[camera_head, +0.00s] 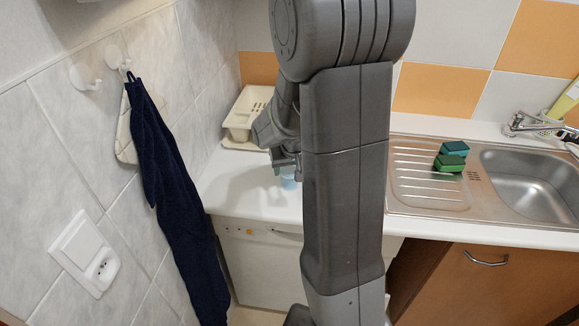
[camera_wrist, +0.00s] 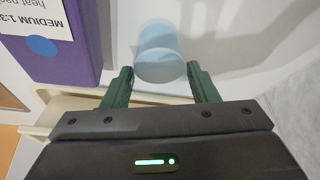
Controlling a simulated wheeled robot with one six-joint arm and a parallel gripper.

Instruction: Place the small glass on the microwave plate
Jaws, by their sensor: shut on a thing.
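The small glass (camera_wrist: 160,55) is pale blue and see-through. In the wrist view it sits between the two green fingers of my gripper (camera_wrist: 160,85), which is shut on it. In the head view my gripper (camera_head: 285,160) is over the white counter at the left, partly hidden by my arm. A bit of the glass (camera_head: 288,182) shows below it, close to the counter; I cannot tell if it touches. No microwave or microwave plate is seen in either view.
A cream dish rack (camera_head: 243,118) stands behind my gripper by the tiled wall. A steel sink (camera_head: 535,180) with green sponges (camera_head: 450,160) on its drainer lies right. A dark blue towel (camera_head: 165,170) hangs left. A purple box (camera_wrist: 60,45) is left of the glass.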

